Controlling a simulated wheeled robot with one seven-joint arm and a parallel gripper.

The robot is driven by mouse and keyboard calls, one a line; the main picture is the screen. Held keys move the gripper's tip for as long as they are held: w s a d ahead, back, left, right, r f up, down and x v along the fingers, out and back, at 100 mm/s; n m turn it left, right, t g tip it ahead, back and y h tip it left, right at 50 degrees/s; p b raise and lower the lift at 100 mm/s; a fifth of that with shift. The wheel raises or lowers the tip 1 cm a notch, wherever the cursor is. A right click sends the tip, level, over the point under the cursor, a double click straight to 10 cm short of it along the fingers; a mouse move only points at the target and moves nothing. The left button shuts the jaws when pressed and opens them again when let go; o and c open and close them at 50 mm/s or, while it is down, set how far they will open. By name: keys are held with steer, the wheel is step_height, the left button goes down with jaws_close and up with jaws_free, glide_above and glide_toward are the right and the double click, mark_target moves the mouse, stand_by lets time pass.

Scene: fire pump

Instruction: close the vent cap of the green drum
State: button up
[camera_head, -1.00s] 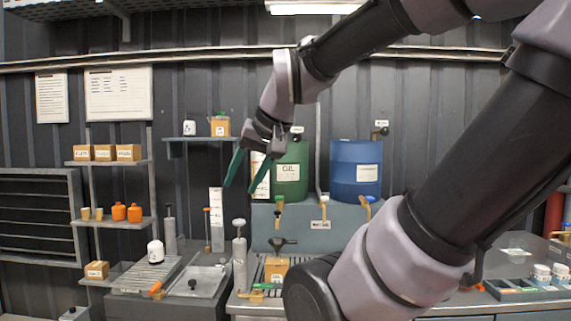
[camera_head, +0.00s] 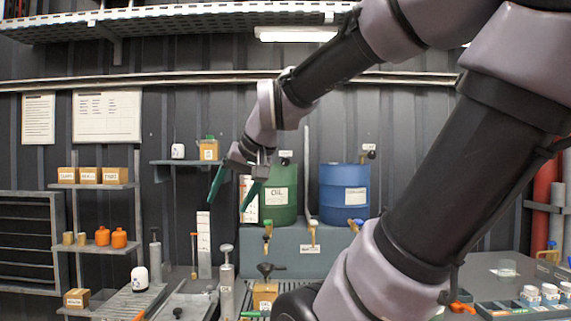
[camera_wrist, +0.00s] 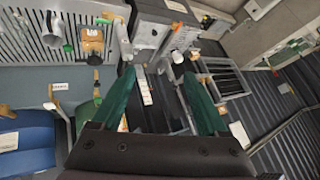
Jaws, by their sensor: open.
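The green drum (camera_head: 283,202), labelled OIL, lies on a grey-blue stand in the middle of the head view. A small dark knob (camera_head: 285,162) under a white tag shows at its top; it may be the vent cap, but it is too small to tell whether it is open. My gripper (camera_head: 228,205) has two green fingers spread apart and empty, pointing down, left of the drum in the picture. In the wrist view the open gripper (camera_wrist: 160,73) has nothing between its fingers, and part of the green drum (camera_wrist: 86,115) shows beside the left finger.
A blue drum (camera_head: 344,190) with a similar dark knob (camera_head: 371,155) sits to the right. Taps (camera_head: 313,228) stick out below the drums. A wall shelf (camera_head: 185,162) with a box is behind my gripper. My arm crosses the right side of the head view.

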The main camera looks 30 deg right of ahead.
steer(key=w+d+r+t+h, duration=0.25)
steer(key=w+d, duration=0.25)
steer(key=w, duration=0.5)
steer(key=n+t+h, duration=0.1)
steer(key=t+h, duration=0.4)
steer(key=h, duration=0.4)
glide_toward(286, 162)
steer(key=x, duration=1.4)
steer(key=shift+a+f, duration=0.1)
steer(key=shift+c, duration=0.4)
jaws_close()
